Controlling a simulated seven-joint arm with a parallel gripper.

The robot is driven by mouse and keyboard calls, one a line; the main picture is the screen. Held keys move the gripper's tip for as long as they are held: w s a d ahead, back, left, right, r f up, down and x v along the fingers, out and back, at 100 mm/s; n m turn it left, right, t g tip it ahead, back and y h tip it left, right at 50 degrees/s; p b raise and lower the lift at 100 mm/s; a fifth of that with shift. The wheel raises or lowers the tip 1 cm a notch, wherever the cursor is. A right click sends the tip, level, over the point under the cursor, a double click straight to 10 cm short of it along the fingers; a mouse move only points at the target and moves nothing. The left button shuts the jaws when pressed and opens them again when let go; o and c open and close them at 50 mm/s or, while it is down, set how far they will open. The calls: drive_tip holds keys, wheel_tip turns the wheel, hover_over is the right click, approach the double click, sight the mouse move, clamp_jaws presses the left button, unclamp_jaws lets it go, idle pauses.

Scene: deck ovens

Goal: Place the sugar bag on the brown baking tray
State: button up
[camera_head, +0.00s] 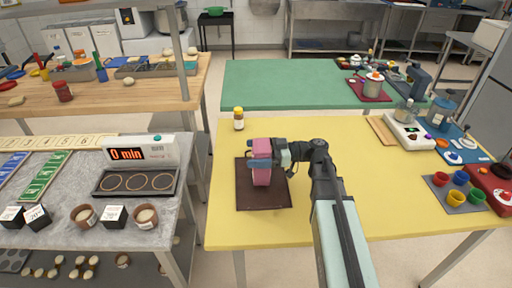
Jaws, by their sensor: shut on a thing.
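The sugar bag appears to be the pink upright package (262,175) in my gripper (262,160). My gripper is shut on its upper part, with a blue-grey finger across its front. The brown baking tray (271,198) lies flat on the yellow table, near its left edge. The pink bag is over the back middle of the tray. I cannot tell whether its bottom touches the tray or hangs just above it. My gripper and arm cover part of the tray's right back side.
A yellow-labelled jar (239,119) stands behind the tray. The yellow table (350,150) is mostly clear to the right. A wooden board (381,130), a scale (408,132) and a grey mat with coloured cups (455,205) are further right. A grey counter stands left, across a gap.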

drive_tip(key=shift+f, duration=0.55)
drive_tip(key=shift+f, duration=0.15)
drive_tip(key=o, duration=1.6)
drive_tip(key=d, duration=1.2)
